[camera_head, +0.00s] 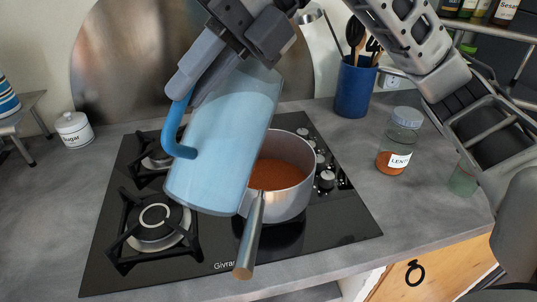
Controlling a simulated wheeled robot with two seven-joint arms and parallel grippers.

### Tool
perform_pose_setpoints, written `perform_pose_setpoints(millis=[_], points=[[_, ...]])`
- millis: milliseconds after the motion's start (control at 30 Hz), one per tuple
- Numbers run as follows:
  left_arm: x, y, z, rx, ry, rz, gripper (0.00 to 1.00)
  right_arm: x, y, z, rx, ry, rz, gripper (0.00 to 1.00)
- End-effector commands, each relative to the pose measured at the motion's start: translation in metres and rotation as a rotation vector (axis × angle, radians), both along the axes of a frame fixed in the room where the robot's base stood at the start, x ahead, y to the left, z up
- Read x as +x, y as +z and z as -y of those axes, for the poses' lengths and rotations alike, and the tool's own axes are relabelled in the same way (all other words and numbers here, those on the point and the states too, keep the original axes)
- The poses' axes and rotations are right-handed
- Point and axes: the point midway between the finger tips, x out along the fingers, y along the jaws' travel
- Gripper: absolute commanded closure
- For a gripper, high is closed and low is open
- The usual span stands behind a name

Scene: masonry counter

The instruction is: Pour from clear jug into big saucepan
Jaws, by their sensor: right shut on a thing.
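The clear jug (225,135) looks pale blue and see-through, with a blue handle (175,130) on its left. It is tilted in the air over the hob, its lower end in front of the saucepan's left side. My right gripper (201,76) is shut on the jug at its upper end; the exact grip on the handle is partly hidden. The big saucepan (289,205) stands on the hob below and to the right, its long handle pointing to the front. Orange-red contents show inside it. The jug hides the saucepan's left rim. My left gripper is not in view.
The black gas hob (330,236) has free burners (155,220) at left. A glass lentil jar (398,145) and a blue utensil pot (354,88) stand at right, near my right arm. A white sugar canister (74,129) stands at the back left. The left counter is clear.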

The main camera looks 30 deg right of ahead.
Motion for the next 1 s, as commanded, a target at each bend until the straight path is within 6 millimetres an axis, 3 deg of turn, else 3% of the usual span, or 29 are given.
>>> perform_pose_setpoints(millis=[1000], points=[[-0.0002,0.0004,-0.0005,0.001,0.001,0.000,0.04,0.0029,-0.0030,0.0043,0.055,-0.002,-0.023,1.00]])
